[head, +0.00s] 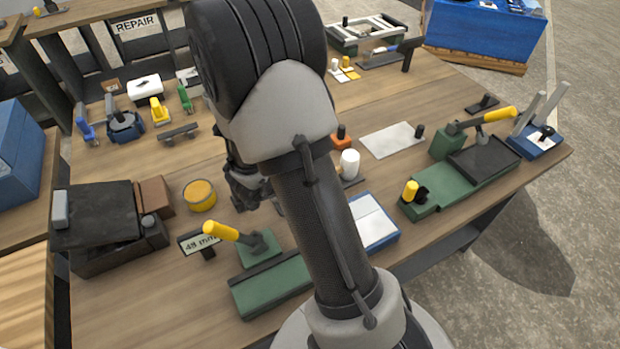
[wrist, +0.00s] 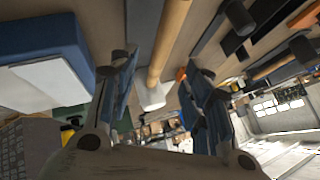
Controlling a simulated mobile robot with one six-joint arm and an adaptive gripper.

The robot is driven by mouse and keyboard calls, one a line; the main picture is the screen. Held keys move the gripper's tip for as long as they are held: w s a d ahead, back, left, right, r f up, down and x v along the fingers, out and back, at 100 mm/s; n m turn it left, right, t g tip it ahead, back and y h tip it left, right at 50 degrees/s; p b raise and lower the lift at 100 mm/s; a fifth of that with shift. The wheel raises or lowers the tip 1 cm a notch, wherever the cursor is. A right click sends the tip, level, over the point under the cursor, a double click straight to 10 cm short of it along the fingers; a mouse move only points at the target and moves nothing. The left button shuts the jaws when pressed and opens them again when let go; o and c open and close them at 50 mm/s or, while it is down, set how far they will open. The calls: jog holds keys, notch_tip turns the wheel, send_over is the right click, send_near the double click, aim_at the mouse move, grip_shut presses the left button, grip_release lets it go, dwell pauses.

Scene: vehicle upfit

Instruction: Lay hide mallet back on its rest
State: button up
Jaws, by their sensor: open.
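In the wrist view a pale wooden handle (wrist: 172,40) with a white end piece (wrist: 152,97) lies between my gripper's fingers; it looks like the hide mallet. In the head view a white cylinder (head: 349,163), probably its head, shows just right of my arm, beside a dark flat piece; my arm hides the rest. My gripper (wrist: 163,95) is open, with one finger on each side of the handle line; I cannot tell whether either touches. In the head view my gripper (head: 250,188) is partly hidden behind my arm, low over the bench. I cannot make out the rest clearly.
A blue tray with a white top (head: 372,222) lies right of my forearm. A green press with a yellow handle (head: 222,232) and a yellow tin (head: 199,195) stand left. A green machine (head: 460,185) stands right. Bare bench (head: 295,205) is narrow here.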

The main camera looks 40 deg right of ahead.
dwell(0.8)
notch_tip(320, 180, up, 5)
jog(key=p, duration=0.5)
jog(key=shift+r, duration=0.15)
